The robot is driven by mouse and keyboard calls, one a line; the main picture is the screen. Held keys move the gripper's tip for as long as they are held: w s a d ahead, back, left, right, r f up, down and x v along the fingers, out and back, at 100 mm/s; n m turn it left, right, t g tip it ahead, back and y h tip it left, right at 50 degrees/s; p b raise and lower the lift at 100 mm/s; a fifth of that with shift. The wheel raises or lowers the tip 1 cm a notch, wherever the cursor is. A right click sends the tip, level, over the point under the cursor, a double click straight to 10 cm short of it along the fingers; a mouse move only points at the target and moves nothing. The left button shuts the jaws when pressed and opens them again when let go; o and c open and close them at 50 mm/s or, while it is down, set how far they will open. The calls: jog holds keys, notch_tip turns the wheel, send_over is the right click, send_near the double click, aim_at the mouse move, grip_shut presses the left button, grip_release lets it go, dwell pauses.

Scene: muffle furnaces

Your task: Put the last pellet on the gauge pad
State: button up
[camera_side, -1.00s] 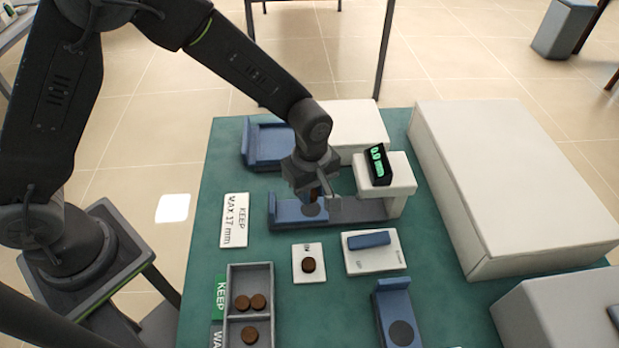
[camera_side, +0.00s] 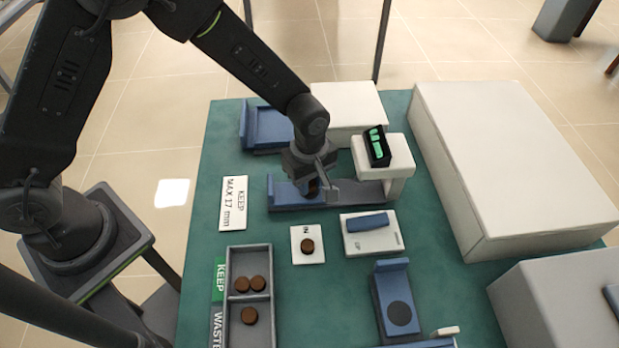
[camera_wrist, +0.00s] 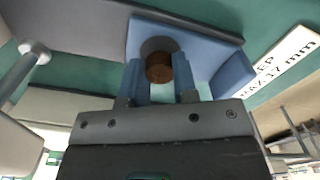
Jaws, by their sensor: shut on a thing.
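My gripper (camera_side: 313,187) is low over the blue gauge base (camera_side: 287,196), left of its white arch. In the wrist view, the two blue fingers of my gripper (camera_wrist: 160,76) are shut on a brown round pellet (camera_wrist: 158,69). A dark round gauge pad (camera_wrist: 156,45) shows directly behind the pellet. I cannot tell whether the pellet touches the pad. In the side view the fingers mostly hide pellet and pad. Another brown pellet (camera_side: 308,246) sits on the white IN card (camera_side: 299,259).
A grey tray (camera_side: 232,293) holds several pellets beside the KEEP and WASTE labels. The gauge display (camera_side: 376,146) glows green on its white arch (camera_side: 395,172). A blue stand (camera_side: 397,284) with a dark disc is at front right. A large white box (camera_side: 510,150) fills the right.

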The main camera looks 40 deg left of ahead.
jog(key=shift+f, duration=0.2)
jog(key=shift+f, duration=0.35)
jog(key=o, duration=1.4)
jog(key=shift+c, duration=0.2)
jog(key=shift+r, duration=4.05)
